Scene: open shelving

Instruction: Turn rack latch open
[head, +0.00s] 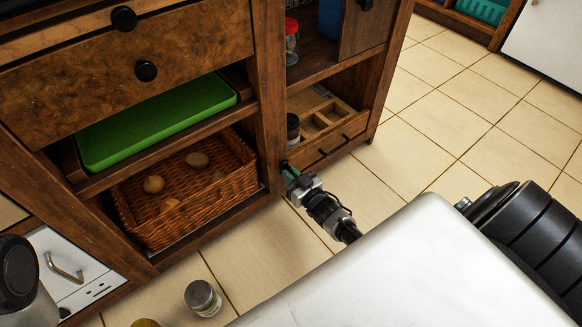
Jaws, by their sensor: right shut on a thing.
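My right gripper (290,172) reaches in low from the front to the lower part of the wooden rack (268,110). Its fingertips are at the post beside the left end of the low wooden drawer (318,150). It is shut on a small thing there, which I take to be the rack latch. The latch is hidden by the fingers, and I cannot tell which way it is turned. My left gripper is not in view.
The low drawer has a dark handle (333,147) and stands beneath a shelf with a red-lidded jar (292,42). A wicker basket (215,205) and green tray (155,122) are to the left. A small jar (203,298) stands on the tiled floor, which is clear at right.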

